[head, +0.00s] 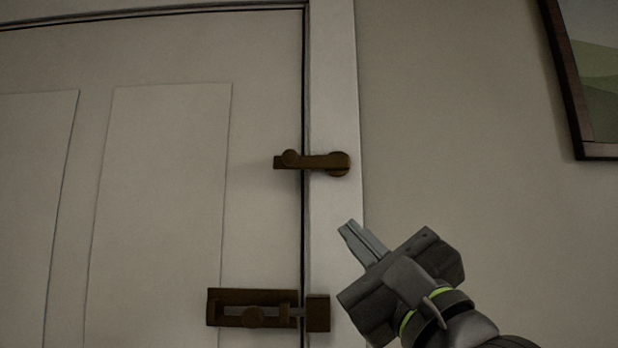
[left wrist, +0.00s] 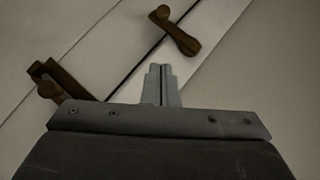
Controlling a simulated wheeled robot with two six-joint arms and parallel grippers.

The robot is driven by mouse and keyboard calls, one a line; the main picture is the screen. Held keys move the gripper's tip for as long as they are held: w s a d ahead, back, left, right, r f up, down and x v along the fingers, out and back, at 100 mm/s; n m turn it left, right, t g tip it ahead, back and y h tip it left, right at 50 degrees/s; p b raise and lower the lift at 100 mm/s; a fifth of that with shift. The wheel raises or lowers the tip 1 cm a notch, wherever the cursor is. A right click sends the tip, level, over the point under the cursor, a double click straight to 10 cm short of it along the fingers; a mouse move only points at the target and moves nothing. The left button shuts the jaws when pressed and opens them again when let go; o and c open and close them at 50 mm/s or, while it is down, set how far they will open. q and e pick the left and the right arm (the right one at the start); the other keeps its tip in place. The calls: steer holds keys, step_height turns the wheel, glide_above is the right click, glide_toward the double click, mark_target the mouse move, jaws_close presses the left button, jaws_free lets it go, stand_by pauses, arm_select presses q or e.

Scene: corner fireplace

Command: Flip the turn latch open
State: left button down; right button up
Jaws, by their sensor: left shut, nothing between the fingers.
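The turn latch (head: 318,162) is a dark brown bar lying nearly level across the gap between the white door (head: 165,160) and its frame (head: 335,80). Its round pivot is on the frame and its knob end lies over the door's edge. It also shows at the top of the left wrist view (left wrist: 182,37). My left gripper (head: 350,229) is shut and empty. In the head view its fingertips are below and slightly right of the latch, apart from it, pointing up and left. In the left wrist view the fingertips (left wrist: 161,67) are also clear of the latch. My right gripper is not in view.
A brown slide bolt (head: 236,309) with a knob sits lower on the door, left of my left gripper, and also shows in the left wrist view (left wrist: 70,82). A framed picture (head: 575,100) hangs at upper right. The wall (head: 450,120) between is bare.

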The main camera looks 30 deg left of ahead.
arm_select(q)
steer(key=p, duration=0.6)
glide_toward(312, 160)
steer(key=a, duration=0.4)
steer(key=a+r+p, duration=0.1)
steer(key=r+p, duration=0.1)
steer(key=shift+s+a+p, duration=0.25)
steer(key=shift+a+p, duration=0.1)
steer(key=shift+p, duration=0.05)
steer(key=shift+d, duration=0.1)
